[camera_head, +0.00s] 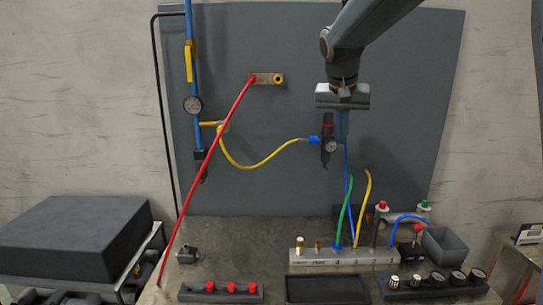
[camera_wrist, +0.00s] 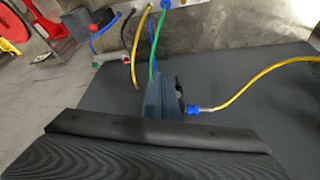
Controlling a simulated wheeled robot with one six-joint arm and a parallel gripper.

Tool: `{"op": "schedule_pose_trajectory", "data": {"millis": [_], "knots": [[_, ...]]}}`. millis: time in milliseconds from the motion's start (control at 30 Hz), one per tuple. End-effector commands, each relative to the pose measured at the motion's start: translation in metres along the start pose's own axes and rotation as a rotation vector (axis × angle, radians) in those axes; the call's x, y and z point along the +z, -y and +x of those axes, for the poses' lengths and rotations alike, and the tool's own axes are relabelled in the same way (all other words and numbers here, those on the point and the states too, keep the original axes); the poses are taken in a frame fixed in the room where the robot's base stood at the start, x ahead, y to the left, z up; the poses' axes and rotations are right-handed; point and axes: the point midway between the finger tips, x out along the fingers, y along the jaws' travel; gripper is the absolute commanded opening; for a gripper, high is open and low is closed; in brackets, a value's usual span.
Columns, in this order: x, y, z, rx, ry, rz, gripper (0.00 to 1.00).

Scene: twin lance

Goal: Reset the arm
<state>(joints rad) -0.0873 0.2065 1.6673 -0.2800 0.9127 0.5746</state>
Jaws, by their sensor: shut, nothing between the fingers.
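My arm (camera_head: 370,22) comes in from the top right, and my gripper (camera_head: 342,138) hangs from it, pointing down in front of the dark grey panel (camera_head: 270,50). Its blue-grey fingers are together with nothing between them. In the wrist view my gripper (camera_wrist: 163,84) also shows as one closed block. It appears beside the black regulator with a gauge (camera_head: 328,145), partly covering the area to its right. Any gap between them cannot be judged.
Green (camera_head: 343,210), blue and yellow (camera_head: 364,205) hoses rise from a manifold block (camera_head: 340,256) below my gripper. A yellow hose (camera_head: 262,164) runs to the regulator. A long red rod (camera_head: 205,180) leans left. Trays and fittings crowd the bench front.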

Motion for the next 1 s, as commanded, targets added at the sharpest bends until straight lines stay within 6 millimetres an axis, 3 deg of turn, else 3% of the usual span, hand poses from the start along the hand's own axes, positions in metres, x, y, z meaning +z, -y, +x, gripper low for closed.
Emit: {"op": "schedule_pose_trajectory", "data": {"millis": [167,400,600,700,800,1000], "knots": [[0.066,-0.010,0.055,-0.027,0.072,-0.083,0.00],[0.203,-0.040,0.138,-0.087,0.188,-0.221,0.00],[0.309,-0.067,0.179,-0.126,0.260,-0.299,0.00],[0.343,-0.076,0.188,-0.137,0.279,-0.321,0.00],[0.362,-0.080,0.192,-0.143,0.290,-0.334,0.00],[0.369,-0.082,0.193,-0.145,0.293,-0.340,0.00]]}}
